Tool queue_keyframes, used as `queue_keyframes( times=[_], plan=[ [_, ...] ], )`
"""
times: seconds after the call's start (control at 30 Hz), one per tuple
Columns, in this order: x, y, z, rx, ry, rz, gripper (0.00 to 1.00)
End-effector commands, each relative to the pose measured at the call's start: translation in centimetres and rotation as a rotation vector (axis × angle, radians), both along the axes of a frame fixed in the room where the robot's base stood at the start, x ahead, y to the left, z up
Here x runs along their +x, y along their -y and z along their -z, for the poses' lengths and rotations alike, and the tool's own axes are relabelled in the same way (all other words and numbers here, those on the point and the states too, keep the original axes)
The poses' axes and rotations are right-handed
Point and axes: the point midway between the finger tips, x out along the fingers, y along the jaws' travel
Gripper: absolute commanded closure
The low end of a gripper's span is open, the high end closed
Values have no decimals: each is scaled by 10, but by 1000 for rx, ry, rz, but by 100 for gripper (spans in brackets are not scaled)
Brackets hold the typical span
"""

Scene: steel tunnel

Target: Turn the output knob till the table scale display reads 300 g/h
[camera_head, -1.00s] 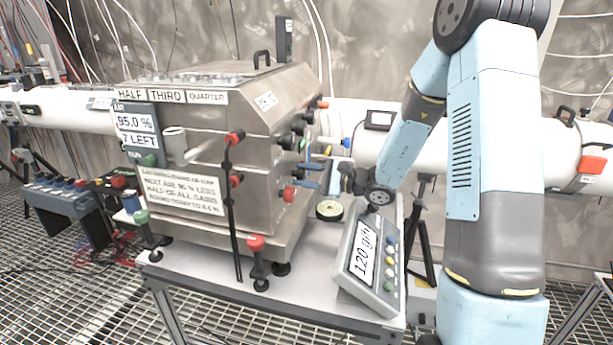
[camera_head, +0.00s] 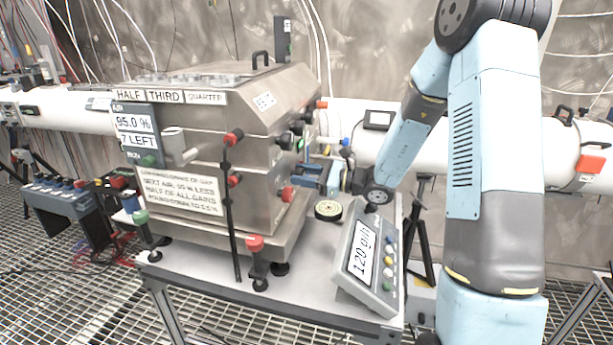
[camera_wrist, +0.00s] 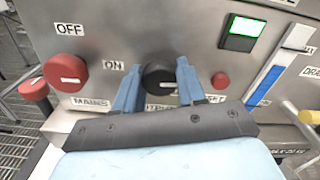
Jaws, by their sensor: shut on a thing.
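In the wrist view, my gripper (camera_wrist: 158,80) has its two blue fingers on either side of a black knob (camera_wrist: 158,76) on the steel panel and is shut on it. The label below the knob is partly hidden by my gripper, so I cannot read it whole. In the head view, my gripper (camera_head: 331,177) is at the right side of the steel box; the knob it holds is hidden there. The table scale (camera_head: 352,285) stands at the table's front right corner. Its display (camera_head: 362,250) reads 120 g/h.
In the wrist view, a red knob (camera_wrist: 65,72) sits left of the black knob between OFF and ON labels. A small red button (camera_wrist: 220,80) is close to the right finger. A blue slider (camera_wrist: 264,84) and a lit green display (camera_wrist: 241,33) are further right.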

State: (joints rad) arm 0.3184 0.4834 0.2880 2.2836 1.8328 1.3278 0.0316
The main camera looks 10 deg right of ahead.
Motion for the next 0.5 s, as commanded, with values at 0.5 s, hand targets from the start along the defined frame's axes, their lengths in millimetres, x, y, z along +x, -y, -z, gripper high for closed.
queue_keyframes(
  times=[0.5],
  plan=[
    [-4, -8, -1, 48, -113, -19, 91]
  ],
)
